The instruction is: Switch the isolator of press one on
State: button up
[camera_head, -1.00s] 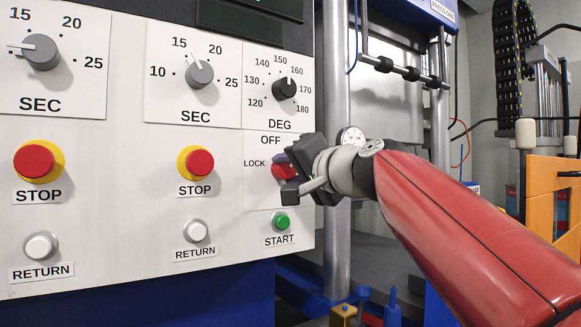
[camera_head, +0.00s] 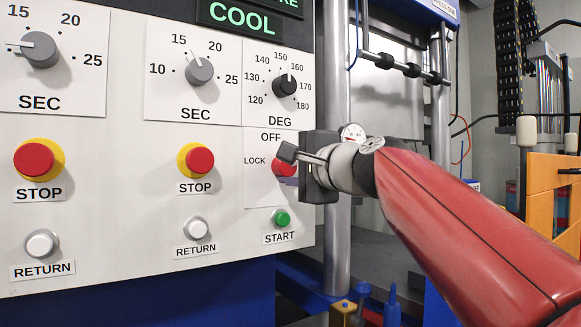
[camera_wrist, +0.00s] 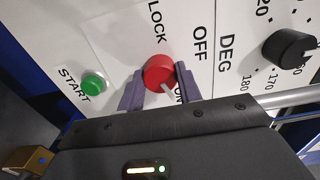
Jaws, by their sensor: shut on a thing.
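The isolator is a red rotary knob (camera_head: 283,167) on the white panel, below the OFF label and beside LOCK. It also shows in the wrist view (camera_wrist: 158,70), where its white pointer mark faces the partly covered ON label. My gripper (camera_head: 292,166) is at the panel with its fingers around the knob. In the wrist view my gripper (camera_wrist: 159,84) has one purple finger on each side of the knob, shut on it. Part of the knob is hidden behind the gripper in the head view.
A green START button (camera_head: 281,218) sits just below the isolator, and the black DEG dial (camera_head: 285,86) above it. Red STOP buttons (camera_head: 199,160) and RETURN buttons are to the left. The display (camera_head: 240,18) at the top reads COOL in green.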

jog(key=shift+f, duration=0.1)
dwell(0.3)
jog(key=o, duration=1)
jog(key=shift+d, duration=0.1)
jog(key=b+v, duration=0.1)
jog(key=v, duration=0.6)
jog(key=shift+s+d+b, duration=0.2)
jog(key=shift+s+b, duration=0.15)
jog(key=shift+s, duration=0.1)
